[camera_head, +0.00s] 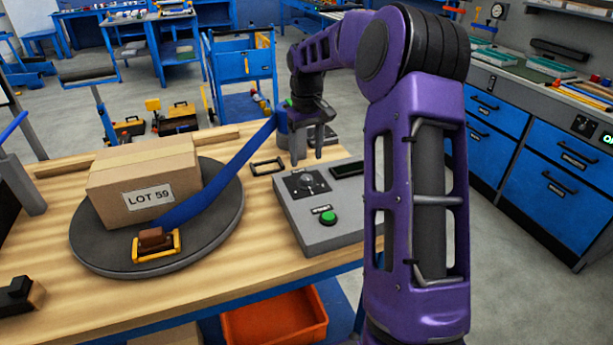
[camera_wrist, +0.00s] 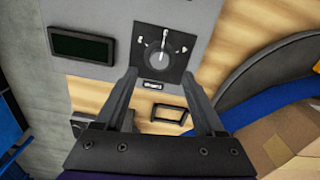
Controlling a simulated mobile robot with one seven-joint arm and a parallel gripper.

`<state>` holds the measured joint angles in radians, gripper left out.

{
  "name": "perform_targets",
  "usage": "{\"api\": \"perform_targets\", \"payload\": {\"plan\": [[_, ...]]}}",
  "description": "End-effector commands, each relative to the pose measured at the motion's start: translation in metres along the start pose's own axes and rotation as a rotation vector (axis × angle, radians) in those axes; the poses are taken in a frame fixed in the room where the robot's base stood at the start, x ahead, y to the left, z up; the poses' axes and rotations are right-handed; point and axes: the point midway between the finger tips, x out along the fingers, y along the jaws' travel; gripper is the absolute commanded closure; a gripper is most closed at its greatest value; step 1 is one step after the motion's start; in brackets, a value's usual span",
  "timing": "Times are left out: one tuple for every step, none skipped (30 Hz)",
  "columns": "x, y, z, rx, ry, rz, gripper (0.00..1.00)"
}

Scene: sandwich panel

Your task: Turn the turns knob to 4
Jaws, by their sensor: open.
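The turns knob (camera_head: 307,180) is a round dial on a black square plate on top of a grey control box (camera_head: 328,233). In the wrist view the knob (camera_wrist: 158,60) lies beyond my fingertips, with a pale pointer line and small marks around it. The marks are too small to read. My gripper (camera_head: 306,160) is open and empty, its fingers pointing down just behind the knob in the head view. In the wrist view my gripper's two fingers (camera_wrist: 157,78) are spread to either side of the plate's lower edge, apart from the knob.
A green button (camera_head: 327,217) and a dark display (camera_head: 347,169) share the box top. Left of it, a carton marked LOT 59 (camera_head: 150,190) sits on a grey turntable (camera_head: 225,215) under a blue strap (camera_head: 222,180). A black frame-shaped handle (camera_head: 267,166) is on the wooden bench.

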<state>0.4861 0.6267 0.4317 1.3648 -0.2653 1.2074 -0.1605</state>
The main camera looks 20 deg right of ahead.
Motion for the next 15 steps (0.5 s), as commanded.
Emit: {"api": "perform_targets", "payload": {"plan": [[0.014,-0.001,0.001,0.000,-0.004,-0.002,0.29],[0.019,0.000,0.001,0.000,-0.003,-0.002,0.29],[0.027,0.000,0.001,0.000,-0.003,-0.001,0.29],[0.032,0.000,0.001,0.000,-0.003,-0.001,0.29],[0.037,0.000,0.001,0.000,-0.003,-0.001,0.29],[0.043,0.000,0.001,0.000,-0.003,-0.002,0.29],[0.047,0.000,0.001,0.000,-0.002,-0.001,0.29],[0.050,0.000,0.000,0.001,-0.001,-0.001,0.29],[0.054,0.000,0.000,0.001,-0.001,0.000,0.29],[0.056,0.000,0.001,0.001,-0.001,0.000,0.29],[0.058,0.000,0.001,0.001,-0.001,0.000,0.29],[0.061,0.000,0.000,0.001,-0.001,0.000,0.29],[0.062,0.000,0.000,0.001,0.000,0.000,0.29],[0.063,0.000,0.000,0.001,0.000,0.000,0.29],[0.064,0.000,0.000,0.001,0.000,0.000,0.29]]}}
